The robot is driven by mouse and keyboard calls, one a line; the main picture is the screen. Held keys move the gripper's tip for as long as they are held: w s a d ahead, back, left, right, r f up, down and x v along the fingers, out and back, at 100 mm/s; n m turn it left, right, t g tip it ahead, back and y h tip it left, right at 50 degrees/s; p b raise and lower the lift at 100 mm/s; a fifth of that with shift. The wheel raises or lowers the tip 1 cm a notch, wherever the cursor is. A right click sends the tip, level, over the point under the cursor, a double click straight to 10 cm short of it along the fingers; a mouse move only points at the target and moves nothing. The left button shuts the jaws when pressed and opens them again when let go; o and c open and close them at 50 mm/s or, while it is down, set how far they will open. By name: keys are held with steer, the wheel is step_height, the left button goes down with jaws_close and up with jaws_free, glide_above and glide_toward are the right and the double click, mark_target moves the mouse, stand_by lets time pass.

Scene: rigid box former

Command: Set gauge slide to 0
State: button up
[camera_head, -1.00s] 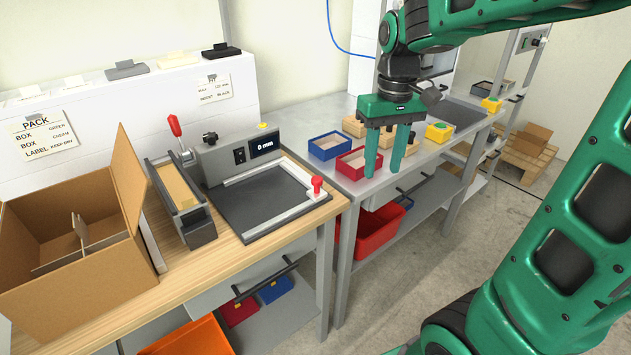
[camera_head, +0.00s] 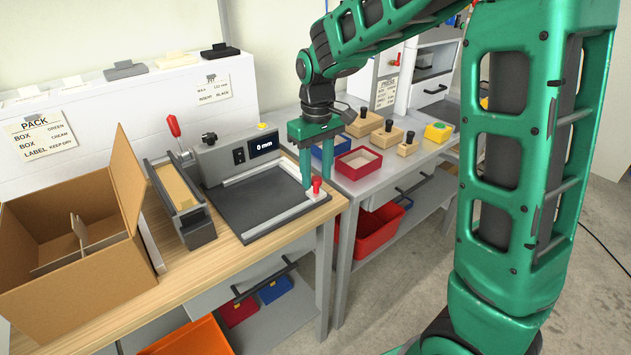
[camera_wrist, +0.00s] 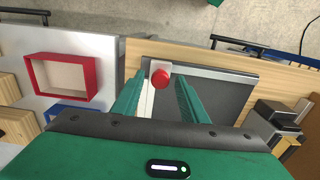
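The gauge (camera_head: 265,205) is a dark plate with light rails on the wooden bench. Its display (camera_head: 263,145) reads 0 mm. The slide's red knob (camera_head: 317,183) is at the plate's right front corner; it also shows in the wrist view (camera_wrist: 160,77). My gripper (camera_head: 316,178) points down at the right side of the gauge, by the red knob. In the wrist view my gripper (camera_wrist: 158,88) has its two fingers apart, with the knob showing between and just beyond the tips. I cannot tell whether a finger touches the knob.
An open cardboard box (camera_head: 70,255) and a narrow tray (camera_head: 180,205) stand left of the gauge. A red bin (camera_head: 358,163) and wooden blocks (camera_head: 387,137) are on the metal table to the right. A blue bin is partly behind my gripper.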

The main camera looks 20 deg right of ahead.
steer(key=shift+f, duration=1.35)
jaws_close()
